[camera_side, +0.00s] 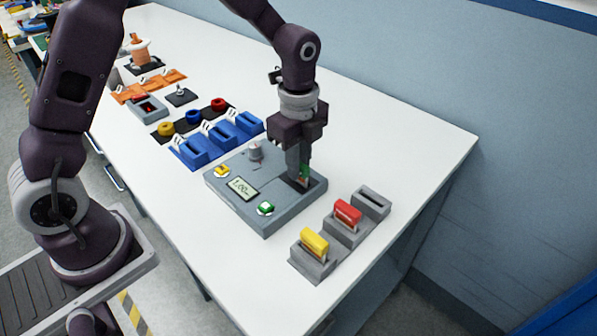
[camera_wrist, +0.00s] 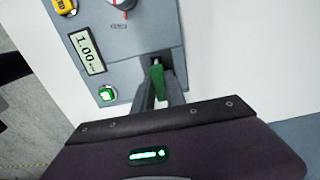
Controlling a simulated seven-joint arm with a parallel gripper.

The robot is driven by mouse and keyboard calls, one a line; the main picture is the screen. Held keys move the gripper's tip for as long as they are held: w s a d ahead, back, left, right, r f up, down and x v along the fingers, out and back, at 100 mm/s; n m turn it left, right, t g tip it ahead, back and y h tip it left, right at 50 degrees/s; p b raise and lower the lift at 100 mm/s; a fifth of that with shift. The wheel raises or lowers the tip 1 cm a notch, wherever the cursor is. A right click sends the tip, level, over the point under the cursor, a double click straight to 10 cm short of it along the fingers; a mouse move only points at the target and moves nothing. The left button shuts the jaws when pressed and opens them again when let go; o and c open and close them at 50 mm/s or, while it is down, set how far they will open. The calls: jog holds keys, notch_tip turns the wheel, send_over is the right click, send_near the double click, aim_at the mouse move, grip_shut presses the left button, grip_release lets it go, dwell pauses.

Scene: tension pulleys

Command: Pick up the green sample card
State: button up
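The green sample card (camera_side: 304,172) stands upright at the dark slot in the right part of the grey tester (camera_side: 237,205). It also shows in the wrist view (camera_wrist: 157,79), between the two fingertips. My gripper (camera_side: 298,168) points down over the slot, and its fingers appear shut on the card with no clear gap in the wrist view (camera_wrist: 162,88). The card's lower end is hidden by the fingers and slot, so I cannot tell whether it is still inside.
The tester has a display (camera_side: 243,189), a knob (camera_side: 254,151), a yellow button (camera_side: 222,171) and a green button (camera_side: 266,208). Grey holders carry a yellow card (camera_side: 314,242) and a red card (camera_side: 348,212); the far holder (camera_side: 371,201) is empty. Blue holders (camera_side: 220,135) stand behind the tester.

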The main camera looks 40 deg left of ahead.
grip_shut()
notch_tip(320, 180, up, 10)
jog(key=shift+r, duration=0.1)
notch_tip(320, 180, up, 5)
jog(key=shift+f, duration=0.1)
dwell(0.8)
dwell(0.6)
